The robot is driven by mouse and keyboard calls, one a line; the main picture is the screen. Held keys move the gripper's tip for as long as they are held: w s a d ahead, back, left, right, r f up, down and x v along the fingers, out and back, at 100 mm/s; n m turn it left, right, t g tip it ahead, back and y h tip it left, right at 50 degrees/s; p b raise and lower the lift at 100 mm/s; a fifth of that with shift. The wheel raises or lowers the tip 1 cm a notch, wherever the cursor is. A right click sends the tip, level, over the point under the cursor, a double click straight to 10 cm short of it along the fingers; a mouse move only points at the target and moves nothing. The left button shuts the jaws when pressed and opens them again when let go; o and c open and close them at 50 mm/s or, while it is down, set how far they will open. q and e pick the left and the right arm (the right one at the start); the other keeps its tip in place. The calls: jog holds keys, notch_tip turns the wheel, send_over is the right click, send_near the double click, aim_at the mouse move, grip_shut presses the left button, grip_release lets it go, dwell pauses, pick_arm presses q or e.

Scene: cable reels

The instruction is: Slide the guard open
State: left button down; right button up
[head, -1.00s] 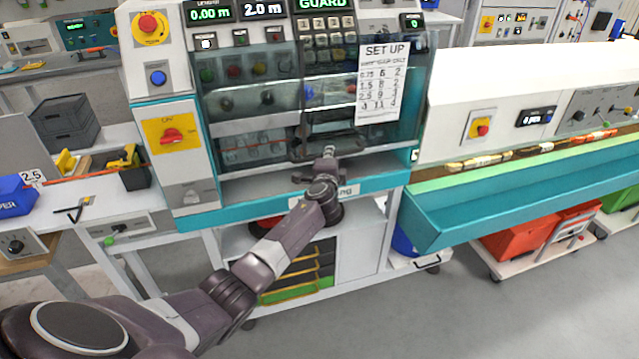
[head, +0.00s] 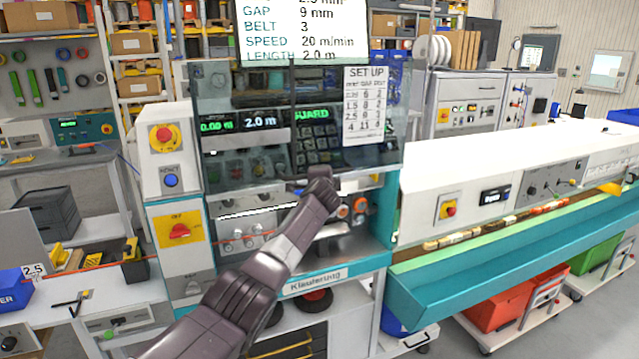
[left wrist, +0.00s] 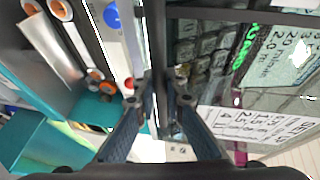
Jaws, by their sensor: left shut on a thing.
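The guard (head: 394,112) is a clear panel in a dark frame on the front of the machine in the head view. It stands raised, over the green displays and keypad. A SET UP sheet (head: 364,105) is on its right side. My left gripper (head: 308,186) is at the guard's lower middle, with its arm coming up from below. In the left wrist view, the fingers (left wrist: 158,102) are shut on a dark upright bar (left wrist: 155,78), the guard's handle. In the head view, my wrist partly hides the grip. My right gripper is not in view.
Below the guard, orange-ringed knobs (head: 358,206) and the work opening are uncovered. A red button (head: 163,138) and a red switch (head: 180,231) are on the left column. A teal trough (head: 480,272) runs off to the right. A screen (head: 300,30) hangs above the guard.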

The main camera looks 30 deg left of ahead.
pick_arm(q)
jog(key=shift+r, duration=0.75)
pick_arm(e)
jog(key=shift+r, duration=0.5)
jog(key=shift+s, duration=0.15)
pick_arm(q)
jog(key=c, duration=2)
grip_release()
jog(key=shift+o, duration=0.2)
jog(key=shift+f, duration=0.1)
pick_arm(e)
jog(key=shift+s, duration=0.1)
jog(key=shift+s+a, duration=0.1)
pick_arm(q)
jog(key=shift+s, duration=0.1)
jog(key=v, duration=1.1)
jog(key=shift+s+d, duration=0.15)
jog(key=shift+s, duration=0.25)
